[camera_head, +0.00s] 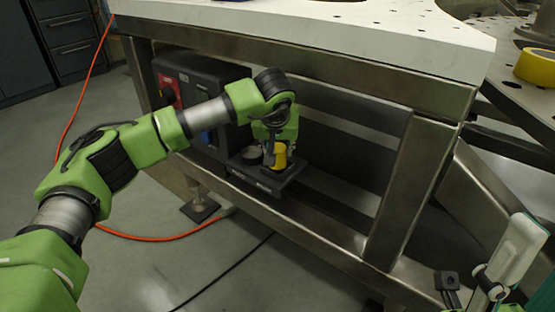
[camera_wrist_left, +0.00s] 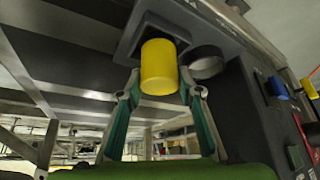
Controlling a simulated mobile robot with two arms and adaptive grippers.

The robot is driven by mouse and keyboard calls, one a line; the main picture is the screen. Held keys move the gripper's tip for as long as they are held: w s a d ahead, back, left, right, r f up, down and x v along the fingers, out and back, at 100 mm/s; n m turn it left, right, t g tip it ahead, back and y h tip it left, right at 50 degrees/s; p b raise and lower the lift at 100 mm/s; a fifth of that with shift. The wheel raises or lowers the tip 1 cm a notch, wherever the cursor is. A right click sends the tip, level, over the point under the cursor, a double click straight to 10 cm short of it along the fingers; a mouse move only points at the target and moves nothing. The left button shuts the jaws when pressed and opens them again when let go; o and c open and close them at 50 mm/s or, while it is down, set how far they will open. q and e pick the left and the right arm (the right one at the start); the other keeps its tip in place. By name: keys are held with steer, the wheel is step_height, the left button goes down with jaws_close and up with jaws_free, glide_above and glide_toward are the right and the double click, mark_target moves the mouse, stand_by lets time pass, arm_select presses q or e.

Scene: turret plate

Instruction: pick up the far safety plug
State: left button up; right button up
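A yellow safety plug (camera_head: 280,156) stands in the right-hand place of a small black holder (camera_head: 270,182) low on the table's side. My left gripper (camera_head: 276,140) is over the plug, pointing down. In the left wrist view its two fingers (camera_wrist_left: 160,88) stand on either side of the plug, open, with narrow gaps. Its fingertips are partly hidden in the head view. Part of my right arm's end (camera_head: 490,286) shows at the lower right; its finger state is unclear.
A dark round ring (camera_head: 251,153) sits beside the plug, also in the left wrist view (camera_wrist_left: 207,62). A black box (camera_head: 200,85) with a red panel is behind my left arm. The metal table frame (camera_head: 300,65) overhangs closely. Yellow tape (camera_head: 537,67) lies at upper right.

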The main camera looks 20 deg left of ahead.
arm_select(q)
steer(key=shift+c, duration=1.2)
steer(key=shift+r, duration=0.15)
